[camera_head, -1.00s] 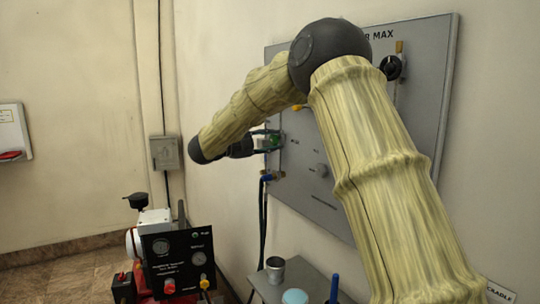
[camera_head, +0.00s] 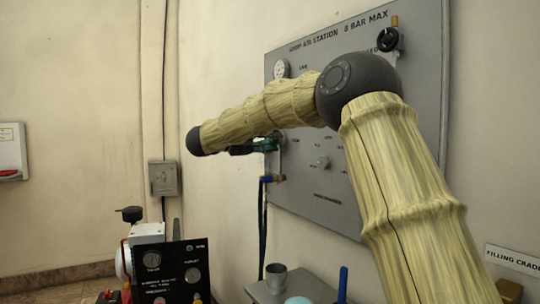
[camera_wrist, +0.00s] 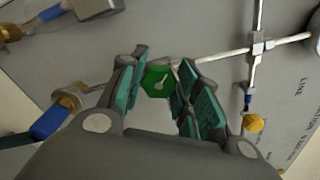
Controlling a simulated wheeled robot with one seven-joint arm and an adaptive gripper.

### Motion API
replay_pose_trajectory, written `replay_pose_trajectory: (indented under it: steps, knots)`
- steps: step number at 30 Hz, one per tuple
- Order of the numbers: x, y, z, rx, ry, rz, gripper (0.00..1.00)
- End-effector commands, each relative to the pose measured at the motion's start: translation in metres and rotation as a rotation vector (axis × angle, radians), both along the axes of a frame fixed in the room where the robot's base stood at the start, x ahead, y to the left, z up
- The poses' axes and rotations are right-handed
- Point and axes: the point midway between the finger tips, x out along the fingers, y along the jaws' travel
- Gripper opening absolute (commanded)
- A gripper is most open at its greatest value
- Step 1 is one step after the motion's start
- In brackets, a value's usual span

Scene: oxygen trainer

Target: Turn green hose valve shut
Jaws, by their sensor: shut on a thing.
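The green hose valve (camera_wrist: 158,78) shows in the wrist view as a green hexagonal handle with a pale slanted mark. It sits between the teal-padded fingers of my gripper (camera_wrist: 163,92), which are shut on it. In the head view my gripper (camera_head: 262,146) is at the left edge of the grey wall panel (camera_head: 330,205), below my dark wrist end. The valve itself is hard to make out there behind the fingers. The exact contact on each pad is partly hidden.
A blue-handled fitting (camera_head: 272,179) with dark hoses (camera_head: 263,215) hangs just below. A black test box (camera_head: 172,270) and a grey cup (camera_head: 275,278) stand lower down.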

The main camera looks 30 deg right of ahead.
Motion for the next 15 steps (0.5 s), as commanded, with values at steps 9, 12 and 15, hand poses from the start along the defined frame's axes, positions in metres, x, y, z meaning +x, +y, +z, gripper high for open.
replay_pose_trajectory:
  steps: [9, 12, 15]
  knots:
    - [-0.0002, 0.0007, -0.0114, 0.001, -0.239, 0.000, 0.09]
    - [-0.0003, 0.0004, -0.0114, 0.001, -0.317, -0.001, 0.09]
    - [-0.0005, 0.0004, -0.0107, 0.000, -0.393, -0.001, 0.09]
